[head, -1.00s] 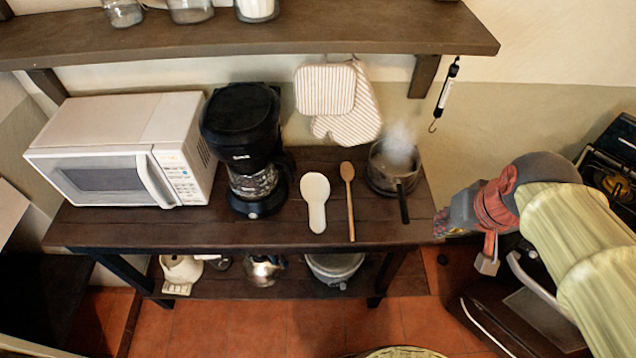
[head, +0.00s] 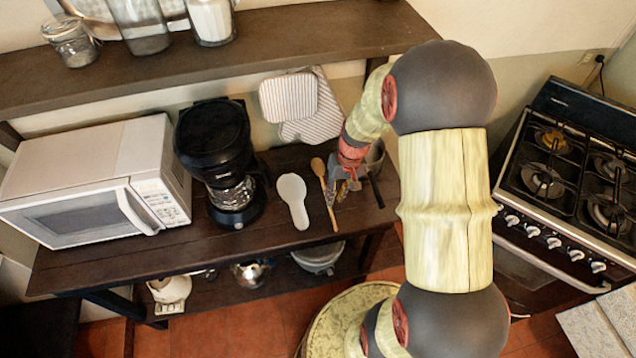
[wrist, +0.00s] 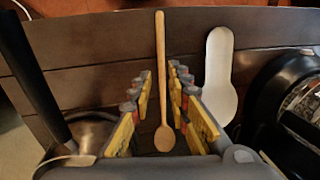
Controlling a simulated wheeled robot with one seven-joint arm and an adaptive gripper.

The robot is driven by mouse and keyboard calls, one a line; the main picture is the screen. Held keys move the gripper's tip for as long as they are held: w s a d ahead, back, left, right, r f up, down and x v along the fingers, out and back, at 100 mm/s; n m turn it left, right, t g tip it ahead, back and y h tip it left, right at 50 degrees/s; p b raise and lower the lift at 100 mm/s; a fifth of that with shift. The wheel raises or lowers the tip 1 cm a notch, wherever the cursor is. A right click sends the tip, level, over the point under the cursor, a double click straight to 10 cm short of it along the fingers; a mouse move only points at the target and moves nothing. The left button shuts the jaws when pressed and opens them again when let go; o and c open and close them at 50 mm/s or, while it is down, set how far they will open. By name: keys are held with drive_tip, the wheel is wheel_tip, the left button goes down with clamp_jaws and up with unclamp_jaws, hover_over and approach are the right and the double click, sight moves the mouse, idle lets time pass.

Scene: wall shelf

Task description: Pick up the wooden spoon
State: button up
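The wooden spoon (head: 326,193) lies on the dark wooden table, between a white spoon rest and a metal pot. In the wrist view the spoon (wrist: 161,75) runs lengthwise in the picture, its bowl lying between my finger pads as seen from above. My gripper (head: 343,187) is just right of the spoon in the head view. In the wrist view my gripper (wrist: 160,95) is open, with a finger on each side of the spoon and nothing held. I cannot tell the height of the fingers above the table.
The white spoon rest (head: 293,199) lies left of the spoon, with the black coffee maker (head: 215,155) beyond it. The metal pot (wrist: 92,130) with its long dark handle (wrist: 30,75) is close on the other side. The shelf (head: 200,62) overhangs the table's back. A stove (head: 560,180) stands right.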

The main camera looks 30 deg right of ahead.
sight(330, 208)
drive_tip(key=f, duration=0.2)
drive_tip(key=a+f+b, duration=0.1)
drive_tip(key=f, duration=0.2)
drive_tip(key=shift+w, duration=0.2)
drive_tip(key=shift+r, duration=0.1)
drive_tip(key=shift+c, duration=0.2)
drive_tip(key=c, duration=0.4)
clamp_jaws()
